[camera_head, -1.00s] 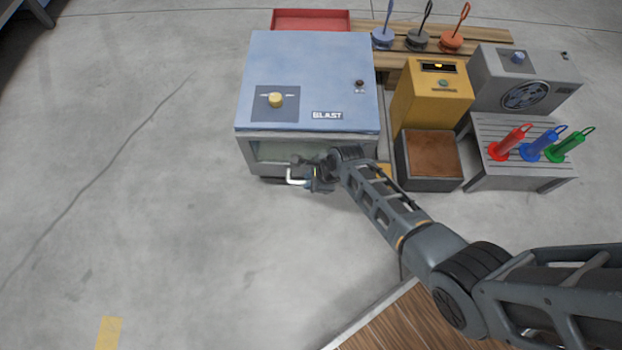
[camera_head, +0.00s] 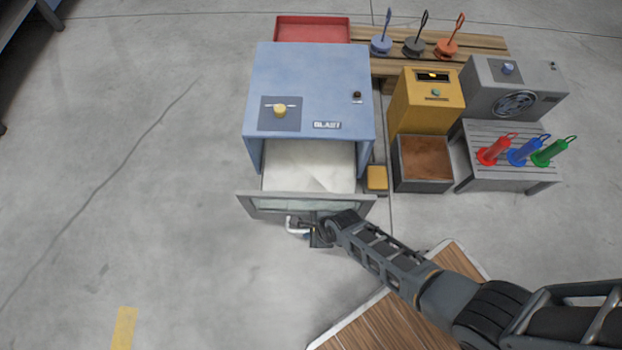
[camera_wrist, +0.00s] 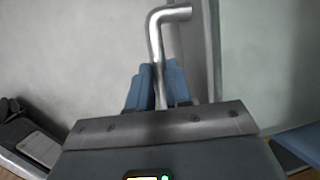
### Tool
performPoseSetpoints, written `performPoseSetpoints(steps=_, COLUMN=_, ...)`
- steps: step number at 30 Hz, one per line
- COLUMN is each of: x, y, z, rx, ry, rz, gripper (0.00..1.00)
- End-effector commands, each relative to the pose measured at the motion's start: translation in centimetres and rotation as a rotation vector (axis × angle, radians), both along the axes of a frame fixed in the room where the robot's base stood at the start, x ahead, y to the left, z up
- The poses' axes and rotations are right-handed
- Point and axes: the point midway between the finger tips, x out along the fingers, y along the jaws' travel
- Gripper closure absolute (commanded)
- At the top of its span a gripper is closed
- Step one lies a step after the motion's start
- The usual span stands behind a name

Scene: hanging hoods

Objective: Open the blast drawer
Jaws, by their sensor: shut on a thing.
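The blast cabinet (camera_head: 310,92) is a blue box labelled BLAST, with a yellow knob on its sloping top. Its drawer (camera_head: 305,165) is pulled out at the front, showing a pale, empty-looking inside behind a grey front with a glassy panel (camera_head: 285,205). A silver bar handle (camera_head: 292,226) sticks out from the drawer front. My gripper (camera_head: 310,232) is at this handle. In the wrist view the two blue fingers (camera_wrist: 158,88) are shut on the handle's bar (camera_wrist: 157,45), which bends at its top end. My wrist hides part of the drawer front's right side.
To the right stand a yellow box (camera_head: 428,100), a brown-topped bin (camera_head: 424,158) and a small table (camera_head: 505,175) with red, blue and green handled tools. A wooden platform (camera_head: 400,300) lies at the lower right. The floor left of the cabinet is clear.

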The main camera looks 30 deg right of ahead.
Motion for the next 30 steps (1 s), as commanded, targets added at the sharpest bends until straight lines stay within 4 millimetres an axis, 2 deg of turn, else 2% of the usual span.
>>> performPoseSetpoints(steps=1, x=-1.3, y=0.8, z=0.5, rx=-0.001, ry=0.003, rz=0.003, gripper=1.00)
performPoseSetpoints(steps=4, x=-3.1, y=2.1, z=0.3, rx=-0.001, ry=0.003, rz=0.002, gripper=1.00)
performPoseSetpoints(steps=12, x=-5.9, y=4.2, z=0.1, rx=-0.002, ry=0.001, rz=0.000, gripper=1.00)
performPoseSetpoints(steps=26, x=-6.3, y=4.5, z=-0.1, rx=-0.001, ry=0.000, rz=-0.002, gripper=1.00)
performPoseSetpoints(steps=27, x=-6.3, y=4.5, z=-0.1, rx=-0.001, ry=0.000, rz=-0.002, gripper=0.77)
performPoseSetpoints(steps=30, x=-6.3, y=4.5, z=-0.1, rx=-0.001, ry=0.000, rz=-0.002, gripper=0.68)
